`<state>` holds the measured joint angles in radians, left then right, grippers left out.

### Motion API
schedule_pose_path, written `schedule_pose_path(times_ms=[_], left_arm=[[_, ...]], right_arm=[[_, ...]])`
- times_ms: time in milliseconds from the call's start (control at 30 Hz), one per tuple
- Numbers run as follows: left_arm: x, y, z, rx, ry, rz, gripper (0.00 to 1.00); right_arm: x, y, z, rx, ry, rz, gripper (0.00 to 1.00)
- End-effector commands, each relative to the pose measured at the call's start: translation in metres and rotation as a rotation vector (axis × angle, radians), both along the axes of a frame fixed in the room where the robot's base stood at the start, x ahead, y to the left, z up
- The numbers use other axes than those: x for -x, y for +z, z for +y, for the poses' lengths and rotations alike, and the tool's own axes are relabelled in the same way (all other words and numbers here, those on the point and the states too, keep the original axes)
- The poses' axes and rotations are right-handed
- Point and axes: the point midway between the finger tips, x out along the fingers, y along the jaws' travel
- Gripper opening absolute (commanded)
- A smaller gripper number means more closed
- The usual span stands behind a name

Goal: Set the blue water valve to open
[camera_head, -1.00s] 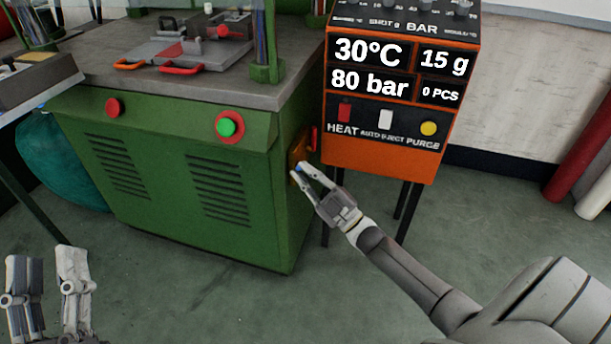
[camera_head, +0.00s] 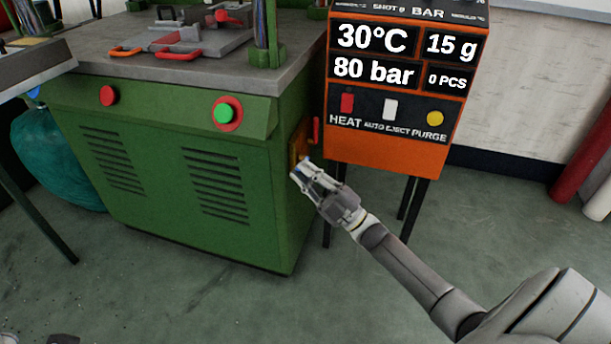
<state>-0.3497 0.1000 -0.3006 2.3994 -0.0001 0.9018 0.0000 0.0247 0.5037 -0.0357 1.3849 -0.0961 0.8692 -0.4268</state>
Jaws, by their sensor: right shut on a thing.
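The blue water valve (camera_head: 304,168) is on the right side of the green machine, low on a yellow-orange plate (camera_head: 299,142). Only a small bit of blue shows between my fingers, so its handle angle cannot be made out. My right gripper (camera_head: 301,173) is at the valve, its fingers closed together on it. Of my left gripper (camera_head: 62,339), only a sliver shows at the bottom left edge; its opening cannot be seen.
A red lever (camera_head: 315,130) sits just above the valve on the same side. The orange control box (camera_head: 385,155) on dark legs stands close to the right. The green machine's front (camera_head: 165,190) is left of my gripper. Open floor lies in front.

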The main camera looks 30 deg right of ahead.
Motion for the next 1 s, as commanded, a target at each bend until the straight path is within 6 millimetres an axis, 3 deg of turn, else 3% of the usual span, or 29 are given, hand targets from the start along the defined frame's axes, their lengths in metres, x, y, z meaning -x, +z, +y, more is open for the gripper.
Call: schedule_pose_path(times_ms=[833,867,900,1000], left_arm=[[-0.0004,-0.0088,-0.0002,-0.001,0.000,0.003,0.40],[-0.0004,-0.0088,-0.0002,-0.001,0.000,0.003,0.40],[-0.0004,-0.0088,-0.0002,-0.001,0.000,0.003,0.40],[-0.0004,-0.0087,-0.0001,-0.001,0.000,0.003,0.40]], right_arm=[[0.0007,-0.0041,0.0009,0.034,0.001,-0.027,0.00],[0.0007,-0.0041,0.0009,0.034,0.001,-0.027,0.17],[0.0007,-0.0041,0.0009,0.034,0.001,-0.027,0.22],[0.0006,-0.0040,0.0008,0.034,0.001,-0.028,0.22]])
